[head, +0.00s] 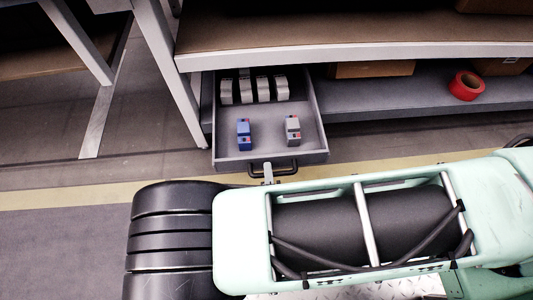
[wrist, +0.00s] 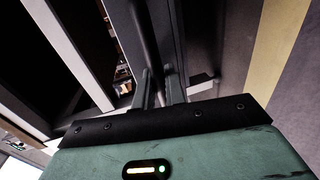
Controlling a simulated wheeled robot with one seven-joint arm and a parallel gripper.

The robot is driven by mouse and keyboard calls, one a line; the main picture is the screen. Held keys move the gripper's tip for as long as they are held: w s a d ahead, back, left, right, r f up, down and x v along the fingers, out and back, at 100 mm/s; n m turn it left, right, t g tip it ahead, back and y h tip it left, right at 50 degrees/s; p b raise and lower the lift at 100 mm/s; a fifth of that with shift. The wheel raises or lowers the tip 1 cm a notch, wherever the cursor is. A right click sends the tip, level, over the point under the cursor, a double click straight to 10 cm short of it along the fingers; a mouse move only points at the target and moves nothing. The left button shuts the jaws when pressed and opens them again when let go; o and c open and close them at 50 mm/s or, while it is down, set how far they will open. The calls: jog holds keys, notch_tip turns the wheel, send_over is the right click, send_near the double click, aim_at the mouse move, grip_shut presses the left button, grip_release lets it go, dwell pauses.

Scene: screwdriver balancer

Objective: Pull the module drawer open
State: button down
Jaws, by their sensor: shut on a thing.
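The module drawer (head: 266,128) is grey and stands well out from under the bench in the head view. Its dark bar handle (head: 288,172) is on the front face. My gripper (head: 268,173) is at the left part of the handle; only a light fingertip part shows there, as my arm hides the rest. In the wrist view my gripper (wrist: 160,90) has its two fingers close around the dark handle bar (wrist: 146,40), beside the drawer front. Inside the drawer are a blue module (head: 243,134), a grey module (head: 292,130) and a back row of several grey modules (head: 254,90).
The bench top (head: 330,35) overhangs the drawer, with a bench leg (head: 172,75) to its left. A lower shelf (head: 420,98) at right holds a red tape roll (head: 466,86) and a cardboard box (head: 372,69). Floor with a yellow stripe (head: 70,195) lies in front.

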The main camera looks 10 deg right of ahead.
jog(key=f+v, duration=0.1)
jog(key=v, duration=0.5)
jog(key=shift+p, duration=0.45)
jog(key=shift+d+f, duration=0.1)
jog(key=c, duration=1.8)
grip_release()
